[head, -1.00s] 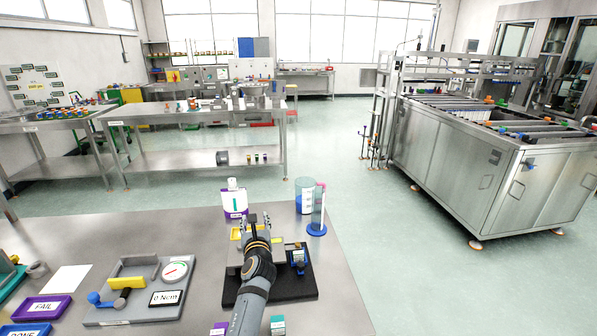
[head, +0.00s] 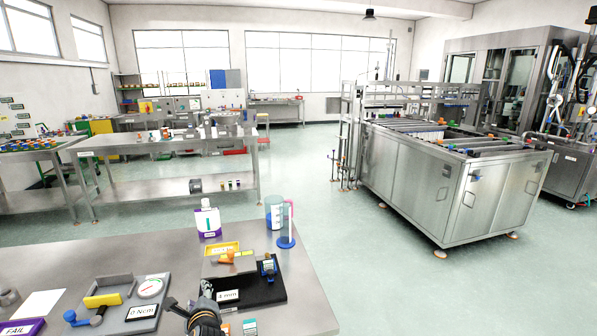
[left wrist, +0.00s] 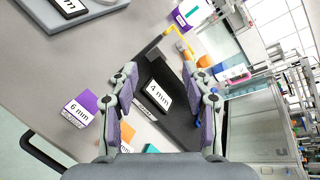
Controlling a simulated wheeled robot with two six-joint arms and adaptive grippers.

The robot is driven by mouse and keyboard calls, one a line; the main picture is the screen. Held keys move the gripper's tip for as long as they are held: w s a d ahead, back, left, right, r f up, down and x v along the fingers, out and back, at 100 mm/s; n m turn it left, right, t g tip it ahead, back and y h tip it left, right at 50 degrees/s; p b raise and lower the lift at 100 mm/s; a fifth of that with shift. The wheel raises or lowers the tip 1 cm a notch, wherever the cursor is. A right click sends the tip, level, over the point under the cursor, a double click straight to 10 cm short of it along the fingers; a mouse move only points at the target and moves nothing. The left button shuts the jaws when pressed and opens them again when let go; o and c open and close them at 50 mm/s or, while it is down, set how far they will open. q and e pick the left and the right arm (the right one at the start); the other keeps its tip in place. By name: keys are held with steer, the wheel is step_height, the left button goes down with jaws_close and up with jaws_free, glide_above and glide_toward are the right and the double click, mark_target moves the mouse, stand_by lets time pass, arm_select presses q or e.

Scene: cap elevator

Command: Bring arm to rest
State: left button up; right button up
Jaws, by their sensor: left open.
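My left gripper (head: 190,312) is at the bottom edge of the head view, over the near part of the metal table (head: 130,258), partly cut off by the frame. In the left wrist view its two fingers (left wrist: 156,85) are spread apart with nothing held between them. Below and between them lies a black base (left wrist: 182,125) with a white "4 mm" label (left wrist: 160,96). The black base (head: 262,292) also shows in the head view, just right of the gripper. My right gripper is not in view.
A white bottle (head: 208,222), a clear beaker (head: 274,212) and a cylinder with a blue foot (head: 286,241) stand at the table's far right. A yellow tray (head: 222,248) lies nearer. A grey gauge fixture (head: 118,313) is on the left.

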arm_select(q)
steer(key=s+a+f+n+g+h, duration=0.1)
steer(key=s+f+n+g, duration=0.1)
steer(key=s+f+n, duration=0.35)
steer(key=s+a+f+n+g+h, duration=0.1)
steer(key=s+f+n+g, duration=0.15)
steer(key=s+n, duration=0.55)
steer(key=s+d+n+g+h, duration=0.4)
steer(key=s+n, duration=0.3)
steer(key=s, duration=1.1)
steer(key=s+a+f+g, duration=0.1)
steer(key=s+f, duration=0.1)
steer(key=f, duration=1.2)
steer(key=s+f+g, duration=0.1)
steer(key=s+f, duration=0.1)
steer(key=f, duration=1.3)
steer(key=s+a+f, duration=0.1)
steer(key=s+f, duration=1.3)
steer(key=s, duration=0.4)
steer(key=shift+g, duration=0.45)
steer(key=shift+f+n, duration=0.1)
steer(key=shift+n, duration=0.15)
